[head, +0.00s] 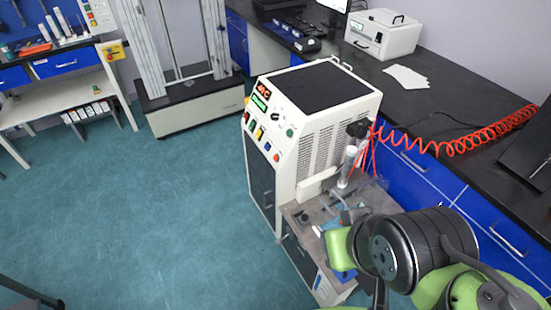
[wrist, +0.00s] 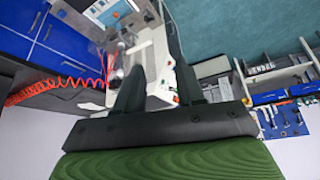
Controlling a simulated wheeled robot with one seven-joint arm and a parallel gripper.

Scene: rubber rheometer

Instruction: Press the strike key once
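The white rheometer cabinet (head: 325,120) stands in the middle of the head view. Its sloped front panel (head: 268,120) carries a red display, a green display and several small coloured buttons and knobs. The key labels are too small to read, so I cannot tell which one is the strike key. The cabinet also shows in the wrist view (wrist: 158,68), partly behind my fingers. My gripper (wrist: 150,40) has its two dark fingers apart with nothing seen between them. In the head view my arm is at the lower right, over the machine's low bench, and hides my fingertips.
The low bench (head: 290,212) with a clear cylinder fixture adjoins the cabinet. A coiled red hose (head: 455,145) runs to the black counter (head: 450,90) at the right. A white box (head: 383,35) stands on the counter. The teal floor (head: 170,190) left of the cabinet is clear.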

